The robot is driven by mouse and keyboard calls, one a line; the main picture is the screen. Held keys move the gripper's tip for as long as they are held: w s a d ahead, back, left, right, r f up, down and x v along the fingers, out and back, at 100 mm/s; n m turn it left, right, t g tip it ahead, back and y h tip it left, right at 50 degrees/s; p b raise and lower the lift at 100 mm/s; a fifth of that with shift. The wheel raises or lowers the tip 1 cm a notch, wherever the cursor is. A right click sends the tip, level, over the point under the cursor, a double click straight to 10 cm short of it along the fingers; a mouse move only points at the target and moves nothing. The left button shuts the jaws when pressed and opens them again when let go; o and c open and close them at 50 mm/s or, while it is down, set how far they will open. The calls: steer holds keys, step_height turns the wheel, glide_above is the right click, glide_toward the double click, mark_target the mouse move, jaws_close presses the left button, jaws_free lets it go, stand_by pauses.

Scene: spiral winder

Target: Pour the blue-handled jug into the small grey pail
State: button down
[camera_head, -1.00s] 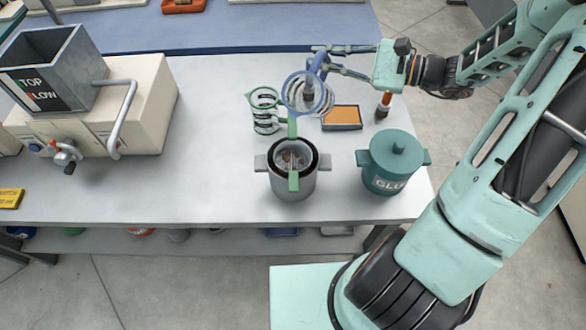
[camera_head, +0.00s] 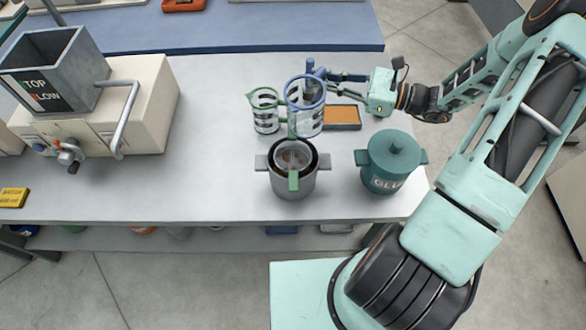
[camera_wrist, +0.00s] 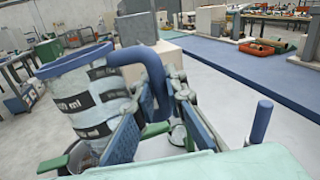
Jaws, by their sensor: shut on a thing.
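The blue-handled jug (camera_head: 305,112) is clear, with a blue rim and dark bands. My gripper (camera_head: 326,75) is shut on its blue handle from the right. The wrist view shows the handle (camera_wrist: 152,80) between the fingers and the jug (camera_wrist: 88,95) to their left, roughly upright, slightly tilted. I cannot tell whether its base touches the table, or what it holds. The small grey pail (camera_head: 280,186) stands in front of the jug, with a green-tabbed clear insert (camera_head: 293,157) in its mouth. The jug is behind the pail's rim, not over its middle.
A green-handled jug (camera_head: 265,115) stands just left of the held jug. An orange-topped tray (camera_head: 342,118) lies to its right. A lidded teal pot (camera_head: 391,165) stands right of the pail. A cream machine with a grey hopper (camera_head: 55,70) fills the left. The table between is clear.

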steer(key=shift+s+a+f+m, duration=0.1)
steer(key=shift+f+m, duration=0.5)
step_height(320, 180, up, 6)
steer(key=p, duration=0.4)
steer(key=shift+r, duration=0.1)
